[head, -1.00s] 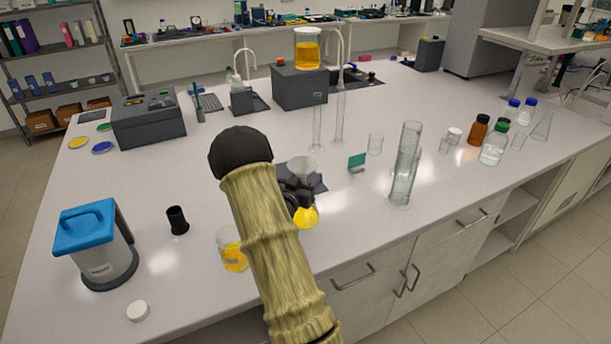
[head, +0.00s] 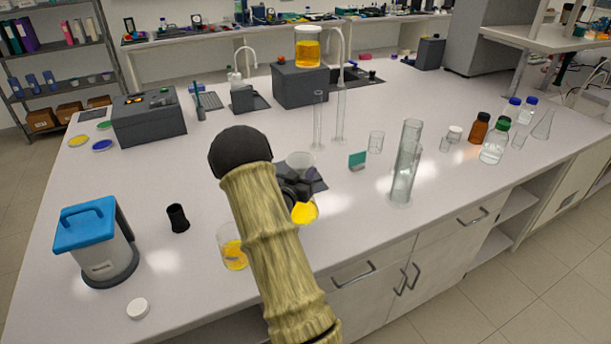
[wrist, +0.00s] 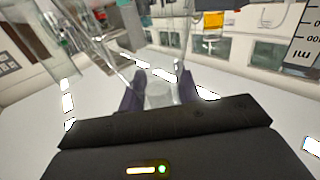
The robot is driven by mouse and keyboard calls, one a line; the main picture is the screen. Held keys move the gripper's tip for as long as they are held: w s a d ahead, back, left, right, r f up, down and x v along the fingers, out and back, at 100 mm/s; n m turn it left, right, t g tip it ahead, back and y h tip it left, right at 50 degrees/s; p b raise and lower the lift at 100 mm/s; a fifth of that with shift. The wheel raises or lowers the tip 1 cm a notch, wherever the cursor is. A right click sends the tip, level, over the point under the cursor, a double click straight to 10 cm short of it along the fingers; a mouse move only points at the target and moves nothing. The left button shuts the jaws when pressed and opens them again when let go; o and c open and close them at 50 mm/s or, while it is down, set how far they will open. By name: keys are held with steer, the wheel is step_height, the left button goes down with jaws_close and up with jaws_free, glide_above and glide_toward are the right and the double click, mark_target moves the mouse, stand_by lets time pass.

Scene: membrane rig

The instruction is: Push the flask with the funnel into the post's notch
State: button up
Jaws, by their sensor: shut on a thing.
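The flask (head: 304,213) holds yellow liquid and stands near the front of the bench, partly hidden behind my arm. The clear funnel (head: 300,161) shows above it. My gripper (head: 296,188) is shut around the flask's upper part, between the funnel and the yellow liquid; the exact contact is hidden. In the wrist view, the two dark fingers of my gripper (wrist: 160,92) stand on either side of clear glass (wrist: 158,94). A dark flat plate (head: 316,181) lies just behind and right of the gripper. I cannot make out the post or its notch.
A beaker of orange-yellow liquid (head: 233,252) stands left of my arm. Tall glass cylinders (head: 404,170) and a small teal piece (head: 357,160) stand to the right. Two thin cylinders (head: 318,122) stand behind. A grey block (head: 300,88) carries a jar.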

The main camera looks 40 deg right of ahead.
steer(key=shift+w+d+f+b, duration=0.1)
steer(key=shift+w+d+b, duration=0.15)
steer(key=shift+w, duration=0.9)
steer(key=shift+w+d+b, duration=0.15)
steer(key=shift+w+d, duration=0.05)
steer(key=shift+w, duration=1.05)
steer(key=shift+w+d+f+b, duration=0.1)
steer(key=shift+w+d+b, duration=0.1)
steer(key=shift+w, duration=0.7)
steer(key=shift+w+d+b, duration=0.1)
steer(key=shift+w+d, duration=0.1)
steer(key=shift+w, duration=0.75)
steer(key=shift+w+d+f+b, duration=0.1)
steer(key=shift+w+d+b, duration=0.1)
steer(key=shift+w, duration=0.85)
steer(key=o, duration=1.3)
steer(key=shift+w+d, duration=0.1)
steer(key=shift+w, duration=0.05)
steer(key=shift+c, duration=0.2)
steer(key=shift+r, duration=0.1)
